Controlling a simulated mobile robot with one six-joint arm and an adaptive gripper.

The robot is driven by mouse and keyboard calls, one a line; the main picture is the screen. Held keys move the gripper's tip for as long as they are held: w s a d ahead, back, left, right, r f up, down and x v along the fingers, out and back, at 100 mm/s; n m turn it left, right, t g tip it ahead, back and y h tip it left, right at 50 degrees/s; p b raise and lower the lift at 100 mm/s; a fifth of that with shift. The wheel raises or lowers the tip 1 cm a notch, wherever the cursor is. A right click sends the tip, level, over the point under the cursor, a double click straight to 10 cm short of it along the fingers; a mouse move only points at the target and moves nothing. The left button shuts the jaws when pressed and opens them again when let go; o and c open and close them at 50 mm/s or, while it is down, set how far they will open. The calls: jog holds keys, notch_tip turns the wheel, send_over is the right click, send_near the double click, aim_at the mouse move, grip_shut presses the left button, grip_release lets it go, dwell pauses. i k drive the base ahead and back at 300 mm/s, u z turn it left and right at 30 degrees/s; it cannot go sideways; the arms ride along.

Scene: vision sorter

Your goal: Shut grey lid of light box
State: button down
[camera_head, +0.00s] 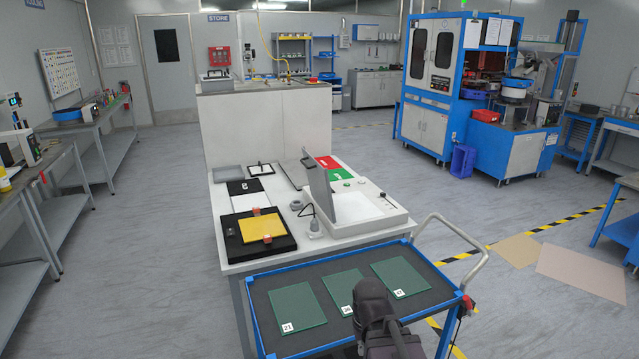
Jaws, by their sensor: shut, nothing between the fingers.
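The light box (365,209) is a white, low box with a pale top panel and small controls on its right side. It sits on the white table. Its grey lid (319,187) stands up, open, along the box's left side, leaning slightly. My gripper (371,290) is dark, at the bottom centre, above the front edge of the blue-rimmed cart. It is shut and empty, well in front of the light box and apart from the lid. Its fingertips are hard to make out.
The blue-rimmed cart (282,346) holds several green plates (297,298) in front of the table. A cart handle (455,229) rises at the right.

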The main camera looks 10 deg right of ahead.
aim_at(318, 176)
jog(key=u, duration=0.3)
jog(key=i, duration=1)
jog(key=z, duration=0.3)
